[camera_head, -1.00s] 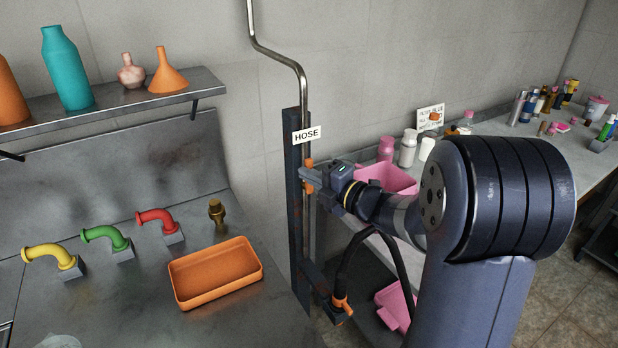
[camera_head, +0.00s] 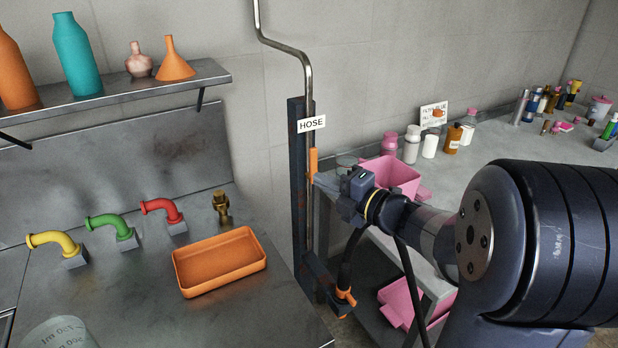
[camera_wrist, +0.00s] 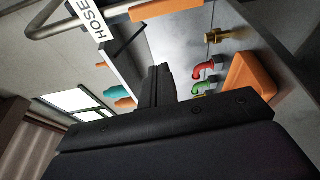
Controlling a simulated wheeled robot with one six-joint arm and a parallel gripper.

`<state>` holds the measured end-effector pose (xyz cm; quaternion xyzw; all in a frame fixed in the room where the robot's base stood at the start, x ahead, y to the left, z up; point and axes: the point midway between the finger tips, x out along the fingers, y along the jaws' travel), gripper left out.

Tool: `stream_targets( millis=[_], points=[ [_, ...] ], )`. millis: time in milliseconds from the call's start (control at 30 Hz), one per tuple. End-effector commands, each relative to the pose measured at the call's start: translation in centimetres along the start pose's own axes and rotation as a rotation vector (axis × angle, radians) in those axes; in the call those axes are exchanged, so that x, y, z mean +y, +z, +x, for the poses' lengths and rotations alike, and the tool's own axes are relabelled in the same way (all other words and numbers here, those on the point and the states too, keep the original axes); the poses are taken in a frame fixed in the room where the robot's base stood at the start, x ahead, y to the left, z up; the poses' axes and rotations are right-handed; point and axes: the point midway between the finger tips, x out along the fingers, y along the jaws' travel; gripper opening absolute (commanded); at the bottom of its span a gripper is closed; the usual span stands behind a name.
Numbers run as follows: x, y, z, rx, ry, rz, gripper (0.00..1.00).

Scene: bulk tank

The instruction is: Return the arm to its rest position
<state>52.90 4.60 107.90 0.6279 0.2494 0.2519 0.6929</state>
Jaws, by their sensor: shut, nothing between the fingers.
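My gripper (camera_head: 326,181) is in front of the dark upright post labelled HOSE, close to an orange handle (camera_head: 313,163) on the vertical pipe. The jaws are shut with nothing between them. In the head view I cannot tell whether the fingertips touch the handle. In the wrist view my shut fingers (camera_wrist: 158,72) point up the picture, with the HOSE sign (camera_wrist: 86,18) at upper left. My arm reaches in from the right of the head view.
An orange tray (camera_head: 220,262) and yellow, green and red pipe elbows (camera_head: 163,208) sit on the metal counter at left. A pink bin (camera_head: 391,175) and several bottles stand on the right bench. A black hose (camera_head: 350,262) hangs below my gripper.

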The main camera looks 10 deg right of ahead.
Motion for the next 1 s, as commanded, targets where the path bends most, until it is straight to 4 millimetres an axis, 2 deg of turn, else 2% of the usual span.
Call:
stream_targets(
  millis=[33, 200, 633, 767, 1000],
  points=[
    [-0.1, 0.1, -0.8, -0.004, 0.001, 0.000, 0.00],
    [-0.1, 0.1, -2.1, -0.001, 0.000, 0.000, 0.00],
    [-0.1, 0.0, -2.3, 0.001, 0.000, 0.001, 0.00],
    [0.0, 0.0, -1.5, 0.003, 0.001, 0.001, 0.00],
    [0.1, -0.1, 2.4, 0.006, 0.000, 0.002, 0.00]
  ],
)
